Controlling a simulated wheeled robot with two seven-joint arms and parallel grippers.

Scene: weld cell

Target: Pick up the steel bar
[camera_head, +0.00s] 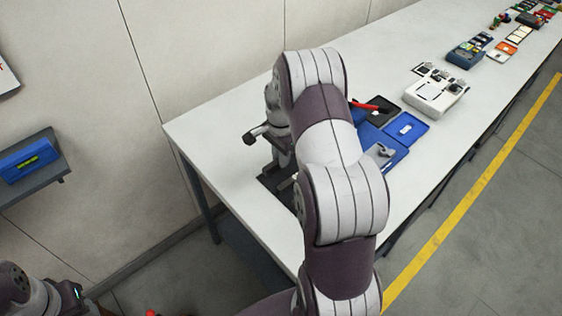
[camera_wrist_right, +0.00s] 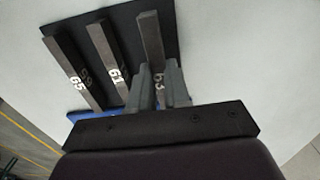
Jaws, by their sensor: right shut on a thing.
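In the right wrist view, several grey steel bars lie side by side on a black mat (camera_wrist_right: 118,17). They carry white numbers: bar 65 (camera_wrist_right: 66,60), bar 61 (camera_wrist_right: 103,48) and bar 63 (camera_wrist_right: 150,34). My right gripper (camera_wrist_right: 159,86) is shut on bar 63 near its numbered end, one finger on each side. The bar's near end is hidden by the gripper. In the head view my right arm reaches over the white table and hides most of the bars. Of my left arm only a part shows at the lower left, without its fingers.
On the white table (camera_head: 225,123), a blue tray (camera_head: 398,153) lies right of my arm, with a red-handled tool (camera_head: 366,105) near it. A white box (camera_head: 434,93) stands farther back. A shelf (camera_head: 35,182) with a blue level case (camera_head: 30,158) is on the left wall.

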